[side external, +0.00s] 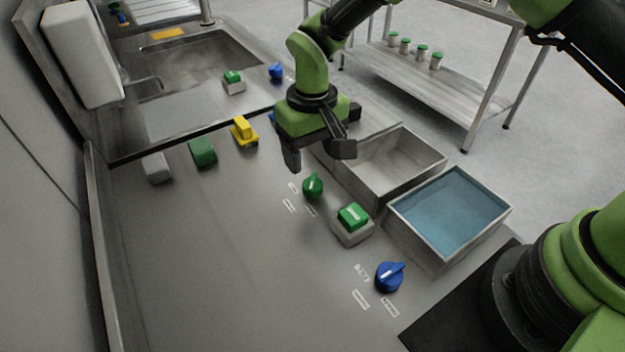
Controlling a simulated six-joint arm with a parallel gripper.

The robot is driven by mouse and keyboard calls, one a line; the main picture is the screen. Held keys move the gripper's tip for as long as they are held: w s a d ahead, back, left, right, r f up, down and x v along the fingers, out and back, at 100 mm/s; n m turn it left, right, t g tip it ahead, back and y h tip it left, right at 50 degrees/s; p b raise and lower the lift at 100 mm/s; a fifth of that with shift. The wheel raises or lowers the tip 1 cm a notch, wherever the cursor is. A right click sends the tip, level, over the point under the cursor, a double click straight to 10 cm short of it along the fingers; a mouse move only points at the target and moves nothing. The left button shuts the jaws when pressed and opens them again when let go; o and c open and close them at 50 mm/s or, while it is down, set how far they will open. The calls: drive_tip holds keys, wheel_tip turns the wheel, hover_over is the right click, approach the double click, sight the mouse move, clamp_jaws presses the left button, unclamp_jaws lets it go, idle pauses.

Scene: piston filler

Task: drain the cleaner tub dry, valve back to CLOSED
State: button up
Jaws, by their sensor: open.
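Two metal tubs stand at the right edge of the counter. The nearer tub (447,262) holds blue liquid; the farther tub (382,195) shows a bare grey floor with no visible liquid. I cannot read which is the cleaner tub. A green valve knob (313,186) sits on the counter left of the farther tub, and a blue valve knob (389,277) sits left of the nearer tub. Small labels beside both are too blurred to read. My gripper (318,160) is open and empty, pointing down just above the green knob, apart from it as far as I can tell.
A green-topped block (352,217) stands between the two knobs. Yellow (243,132), green (202,152) and white (157,167) pieces lie further left. A sink (205,62) is at the back, with another blue knob (276,71) beside it. The counter's front left is clear.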

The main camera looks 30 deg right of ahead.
sight(312, 183)
wheel_tip(312, 183, down, 7)
drive_tip(key=shift+f, duration=0.1)
idle(0.3)
drive_tip(key=c, duration=0.9)
